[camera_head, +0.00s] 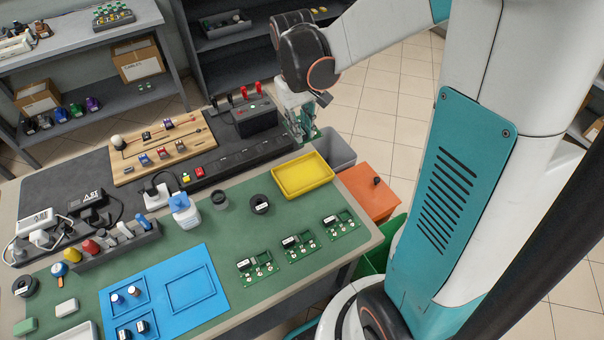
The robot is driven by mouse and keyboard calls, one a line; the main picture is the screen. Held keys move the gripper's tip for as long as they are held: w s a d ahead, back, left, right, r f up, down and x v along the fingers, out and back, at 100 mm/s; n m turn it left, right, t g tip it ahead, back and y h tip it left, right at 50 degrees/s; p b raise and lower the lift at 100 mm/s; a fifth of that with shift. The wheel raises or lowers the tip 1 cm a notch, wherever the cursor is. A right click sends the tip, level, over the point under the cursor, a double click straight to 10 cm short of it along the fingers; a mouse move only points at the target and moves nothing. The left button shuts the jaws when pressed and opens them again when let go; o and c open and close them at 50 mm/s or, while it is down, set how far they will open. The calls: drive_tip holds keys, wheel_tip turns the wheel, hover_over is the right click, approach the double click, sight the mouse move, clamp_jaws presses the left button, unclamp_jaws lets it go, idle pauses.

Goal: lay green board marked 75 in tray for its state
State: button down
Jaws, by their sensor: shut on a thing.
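My gripper (298,115) is at the upper middle, above the far right part of the bench. It is shut on a green board (308,129), partly hidden by the fingers. Its marking cannot be read. More green boards lie in a slanting row on the green mat: a left one (257,267), a middle one (298,247) and a right one (340,223). Their numbers are too small to read. A yellow tray (303,192) sits empty on the mat, below my gripper in the picture. A grey bin (342,158) stands just right of it, off the bench edge.
An orange box (367,188) and a green bin (378,259) stand beside the bench. A black device with red parts (254,118) is left of my gripper. The mat around the boards has bare room.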

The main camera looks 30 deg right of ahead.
wheel_tip(320, 180, down, 20)
drive_tip(key=b, duration=0.7)
drive_tip(key=shift+s, duration=0.1)
drive_tip(key=shift+f, duration=0.1)
drive_tip(key=c, duration=1.9)
unclamp_jaws()
drive_tip(key=o, duration=0.4)
drive_tip(key=shift+c, duration=0.2)
